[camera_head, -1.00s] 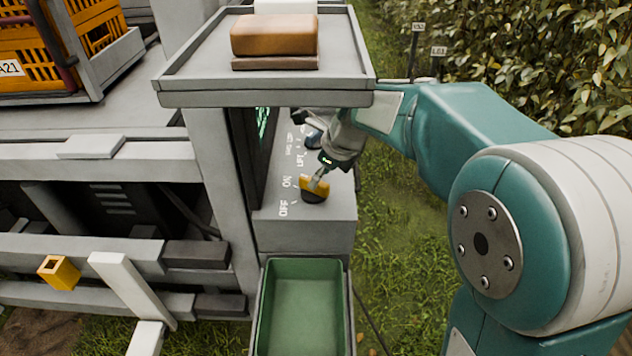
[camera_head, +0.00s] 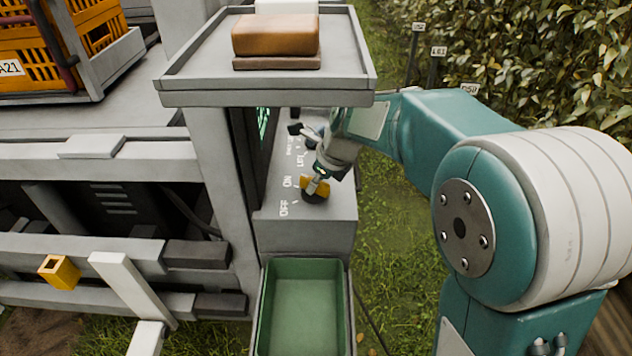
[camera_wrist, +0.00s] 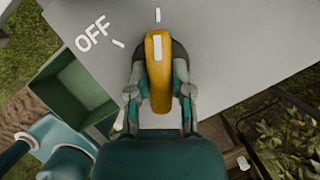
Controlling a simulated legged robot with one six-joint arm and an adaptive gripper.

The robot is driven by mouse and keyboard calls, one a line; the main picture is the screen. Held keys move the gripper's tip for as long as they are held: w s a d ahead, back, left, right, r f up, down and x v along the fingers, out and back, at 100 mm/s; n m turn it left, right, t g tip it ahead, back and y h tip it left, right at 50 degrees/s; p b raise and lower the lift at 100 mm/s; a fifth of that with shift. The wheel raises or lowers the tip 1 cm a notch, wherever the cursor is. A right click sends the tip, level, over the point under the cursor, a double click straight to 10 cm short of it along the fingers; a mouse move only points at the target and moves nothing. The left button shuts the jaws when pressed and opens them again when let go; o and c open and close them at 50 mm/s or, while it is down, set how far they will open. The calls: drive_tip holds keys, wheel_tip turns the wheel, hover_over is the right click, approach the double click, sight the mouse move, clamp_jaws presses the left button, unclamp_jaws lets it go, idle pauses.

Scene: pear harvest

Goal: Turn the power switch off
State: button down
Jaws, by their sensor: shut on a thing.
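The power switch is a yellow knob (camera_head: 321,186) on a dark round base, on the grey panel (camera_head: 272,228) with ON and OFF lettering. My gripper (camera_head: 316,181) reaches down to it from the upper right. In the wrist view the yellow knob (camera_wrist: 158,85) stands between my two fingers (camera_wrist: 159,88), which are closed on its sides. The knob's white mark points towards the tick straight above it. The OFF tick lies to the upper left, beside the OFF lettering (camera_wrist: 92,33). The ON lettering is outside the wrist view.
A shelf (camera_head: 190,73) with a brown block (camera_head: 276,35) overhangs the panel. A green bin (camera_head: 304,318) sits below it. A dark screen stands left of the knob, and another control with LIFT lettering lies behind. Grass and a hedge are on the right.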

drive_tip(key=shift+n, duration=0.3)
drive_tip(key=n+g, duration=0.1)
drive_tip(key=n, duration=0.1)
drive_tip(key=n+g, duration=0.1)
drive_tip(key=n, duration=0.2)
drive_tip(key=shift+w+f+y, duration=0.1)
drive_tip(key=shift+w+y, duration=0.1)
drive_tip(key=shift+y, duration=0.1)
drive_tip(key=n+g, duration=0.2)
drive_tip(key=n, duration=0.4)
drive_tip(key=shift+w, duration=0.1)
drive_tip(key=shift+n, duration=0.3)
drive_tip(key=c, duration=0.5)
unclamp_jaws()
drive_tip(key=shift+w+g, duration=0.1)
drive_tip(key=shift+g, duration=0.2)
